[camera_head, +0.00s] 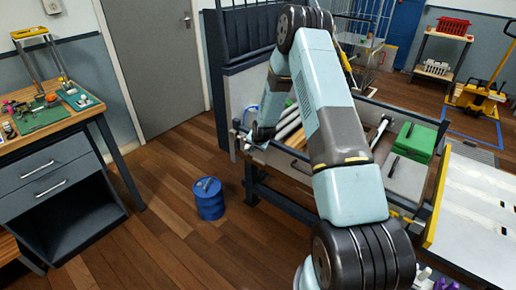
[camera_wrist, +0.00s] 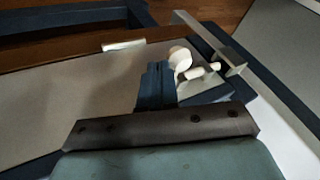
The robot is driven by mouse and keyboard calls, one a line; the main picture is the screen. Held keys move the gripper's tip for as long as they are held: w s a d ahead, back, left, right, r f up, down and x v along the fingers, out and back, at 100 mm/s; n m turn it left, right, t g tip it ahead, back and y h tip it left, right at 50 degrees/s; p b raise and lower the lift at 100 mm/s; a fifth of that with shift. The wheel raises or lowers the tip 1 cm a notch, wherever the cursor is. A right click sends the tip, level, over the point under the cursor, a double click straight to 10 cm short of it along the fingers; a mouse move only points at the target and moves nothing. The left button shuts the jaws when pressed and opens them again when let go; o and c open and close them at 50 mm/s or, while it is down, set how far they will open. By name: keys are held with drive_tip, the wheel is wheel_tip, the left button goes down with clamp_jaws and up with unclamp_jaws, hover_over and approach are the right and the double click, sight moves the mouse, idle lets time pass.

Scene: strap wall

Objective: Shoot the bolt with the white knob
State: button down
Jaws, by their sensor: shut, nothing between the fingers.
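In the wrist view a round white knob (camera_wrist: 180,59) stands on a pale bolt (camera_wrist: 203,72), which lies along a light metal plate (camera_wrist: 207,88). My gripper (camera_wrist: 157,70) has its dark fingers together, with nothing between them. The fingertips are just left of the knob, very close to it; I cannot tell whether they touch. Part of the bolt and plate is hidden behind the fingers. In the head view my gripper (camera_head: 261,134) is at the left end of the bench; the knob cannot be made out there.
In the wrist view a raised metal bar (camera_wrist: 212,42) stands to the right of the knob, and a white handle (camera_wrist: 124,45) lies behind left. In the head view a blue drum (camera_head: 209,201) stands on the floor, a workbench (camera_head: 58,144) is at left, and open floor lies between.

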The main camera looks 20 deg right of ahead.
idle(0.3)
drive_tip(key=w+a, duration=0.2)
drive_tip(key=w, duration=0.1)
drive_tip(key=shift+w+a, duration=0.25)
drive_tip(key=shift+w+a+r, duration=0.1)
drive_tip(key=shift+w+a, duration=0.05)
drive_tip(key=s+d+r, duration=0.4)
drive_tip(key=s+r, duration=0.4)
drive_tip(key=shift+s+r, duration=0.2)
drive_tip(key=shift+r, duration=0.2)
idle(0.4)
